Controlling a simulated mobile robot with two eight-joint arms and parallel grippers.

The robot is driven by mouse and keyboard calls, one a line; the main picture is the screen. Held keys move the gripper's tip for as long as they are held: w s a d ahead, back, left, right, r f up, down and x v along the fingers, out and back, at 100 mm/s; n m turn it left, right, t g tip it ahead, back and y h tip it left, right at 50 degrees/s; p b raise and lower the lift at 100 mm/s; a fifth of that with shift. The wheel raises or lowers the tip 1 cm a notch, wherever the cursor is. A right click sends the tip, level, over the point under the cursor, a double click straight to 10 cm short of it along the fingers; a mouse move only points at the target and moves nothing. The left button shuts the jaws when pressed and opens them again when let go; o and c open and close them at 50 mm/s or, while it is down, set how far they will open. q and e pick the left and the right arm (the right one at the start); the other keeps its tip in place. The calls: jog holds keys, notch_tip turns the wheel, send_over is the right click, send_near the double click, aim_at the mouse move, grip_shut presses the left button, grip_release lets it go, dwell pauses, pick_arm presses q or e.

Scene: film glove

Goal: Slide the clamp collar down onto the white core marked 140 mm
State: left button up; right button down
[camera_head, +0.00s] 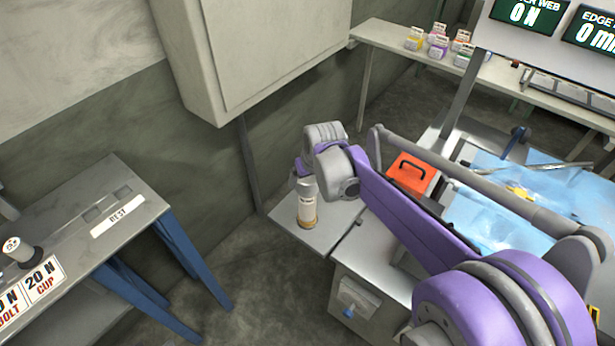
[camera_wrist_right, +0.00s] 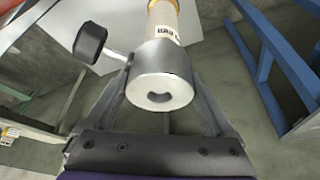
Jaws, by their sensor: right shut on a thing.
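The white core (camera_head: 307,208) stands upright on a grey side shelf, with a dark label and a yellowish foot. It also shows in the right wrist view (camera_wrist_right: 163,17), its printing only partly readable. My right gripper (camera_wrist_right: 165,92) is shut on the collar, one finger on each side. The collar lines up with the core's upper end; I cannot tell whether it is around it. In the head view my right gripper (camera_head: 306,183) is just above the core, partly hidden by its wrist.
A grey bench (camera_head: 85,215) with blue legs stands at left. An orange box (camera_head: 408,174) and blue film (camera_head: 490,215) lie on the work table at right. A wall cabinet (camera_head: 265,50) hangs behind. Small coloured cartons (camera_head: 438,45) stand on the back shelf.

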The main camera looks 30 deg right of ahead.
jog(key=shift+f, duration=0.15)
grip_release()
jog(key=v, duration=1.1)
jog(key=shift+p, duration=0.4)
jog(key=s+a+f, duration=0.5)
jog(key=s+f, duration=0.1)
jog(key=s, duration=0.2)
jog(key=s+a+f+n+t, duration=0.1)
jog(key=s+a+f, duration=0.3)
jog(key=s, duration=0.5)
jog(key=shift+a+f+y, duration=0.3)
jog(key=shift+a+f, duration=0.05)
jog(key=shift+f, duration=0.65)
